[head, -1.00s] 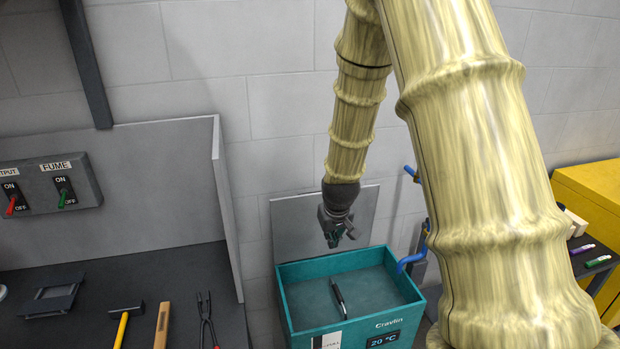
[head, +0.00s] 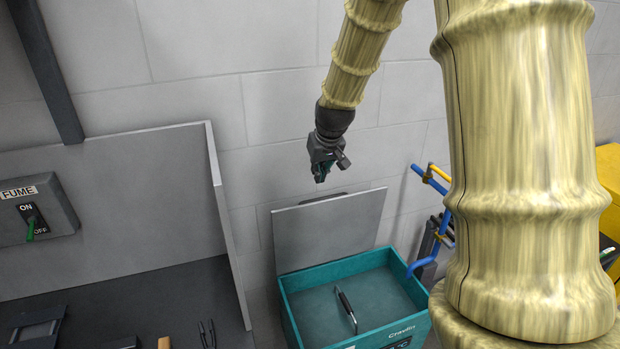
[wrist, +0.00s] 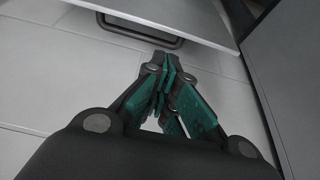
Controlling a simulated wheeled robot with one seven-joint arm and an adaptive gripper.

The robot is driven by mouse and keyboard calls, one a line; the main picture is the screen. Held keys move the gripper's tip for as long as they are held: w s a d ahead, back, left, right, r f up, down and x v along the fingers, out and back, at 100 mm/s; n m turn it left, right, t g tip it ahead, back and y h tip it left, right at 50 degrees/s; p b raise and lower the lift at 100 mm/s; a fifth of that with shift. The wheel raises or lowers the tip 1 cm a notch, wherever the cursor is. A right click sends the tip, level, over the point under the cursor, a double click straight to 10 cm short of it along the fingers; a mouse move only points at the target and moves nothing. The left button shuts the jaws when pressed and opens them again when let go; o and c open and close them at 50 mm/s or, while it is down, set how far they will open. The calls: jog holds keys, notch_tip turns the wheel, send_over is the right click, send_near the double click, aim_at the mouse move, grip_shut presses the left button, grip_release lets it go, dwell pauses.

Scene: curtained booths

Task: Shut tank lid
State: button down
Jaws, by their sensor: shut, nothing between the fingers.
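The teal tank (head: 408,277) stands on the floor by the wall. Its grey lid (head: 325,232) is up at the back edge, standing steeply open. A dark handle (head: 324,198) shows just behind the lid's top edge. My gripper (head: 320,178) is shut and empty, just above and behind the lid's top edge as far as the head view shows. In the wrist view, my gripper's fingertips (wrist: 162,60) point toward the dark handle (wrist: 140,30) along the grey lid (wrist: 190,14). I cannot tell whether they touch it.
A grey partition (head: 228,222) and dark bench (head: 150,290) stand left of the tank. A blue pipe (head: 428,262) is at its right. A dark-and-chrome handle (head: 346,312) is inside the tank. A switch box (head: 38,212) hangs at far left.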

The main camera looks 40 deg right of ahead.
jog(key=p+x, duration=0.3)
jog(key=x, duration=0.6)
jog(key=shift+s+d+f, duration=0.1)
jog(key=shift+f, duration=0.15)
jog(key=shift+f, duration=0.1)
dwell(0.3)
